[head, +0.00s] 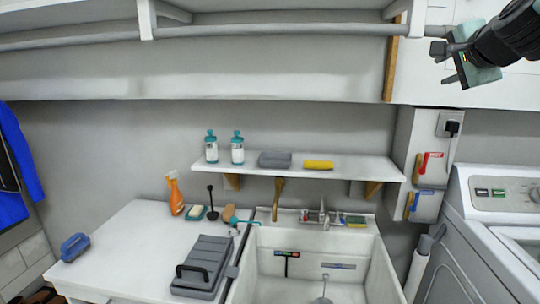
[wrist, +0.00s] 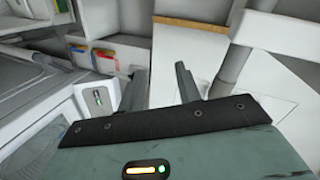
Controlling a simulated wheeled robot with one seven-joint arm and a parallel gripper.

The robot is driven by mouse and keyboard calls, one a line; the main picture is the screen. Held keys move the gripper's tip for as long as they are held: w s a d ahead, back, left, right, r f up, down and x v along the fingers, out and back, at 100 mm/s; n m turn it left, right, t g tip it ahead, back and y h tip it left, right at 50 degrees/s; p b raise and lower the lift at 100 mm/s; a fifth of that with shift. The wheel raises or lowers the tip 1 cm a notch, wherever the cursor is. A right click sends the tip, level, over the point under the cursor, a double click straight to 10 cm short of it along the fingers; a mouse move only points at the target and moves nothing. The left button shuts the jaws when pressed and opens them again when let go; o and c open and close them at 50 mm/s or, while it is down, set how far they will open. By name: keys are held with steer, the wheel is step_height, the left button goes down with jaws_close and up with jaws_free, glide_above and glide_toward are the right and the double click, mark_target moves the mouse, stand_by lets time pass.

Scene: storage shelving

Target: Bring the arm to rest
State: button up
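My gripper (head: 445,63) is at the upper right of the head view, raised high in front of the white cabinets. My dark arm enters from the upper right corner. In the wrist view my gripper (wrist: 161,75) shows two dark fingers standing apart with nothing between them. It is well above the sink and the washing machine and touches nothing that I can see.
A cabinet edge (head: 391,70) is left of my gripper. The air over the sink is free.

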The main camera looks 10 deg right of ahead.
steer(key=s+a+f+n+g+y, duration=0.35)
steer(key=a+f+n, duration=0.25)
steer(key=a+f, duration=0.45)
steer(key=s+a+f+n+g+y, duration=0.3)
steer(key=s+a+f+n, duration=0.4)
steer(key=a, duration=0.6)
steer(key=s+a+f+n+g+h, duration=0.1)
steer(key=s+a+f+n+g, duration=0.1)
steer(key=s+f+n, duration=0.4)
steer(key=s+a+f+n+g+h, duration=0.1)
steer(key=s+a+f+n+g, duration=0.2)
steer(key=s+f, duration=0.6)
steer(key=s+n+g, duration=0.2)
steer(key=s, duration=0.4)
steer(key=shift+s+a+n+h, duration=0.2)
steer(key=shift+s+n+h, duration=0.05)
steer(key=shift+n+h, duration=0.15)
steer(key=shift+g, duration=0.25)
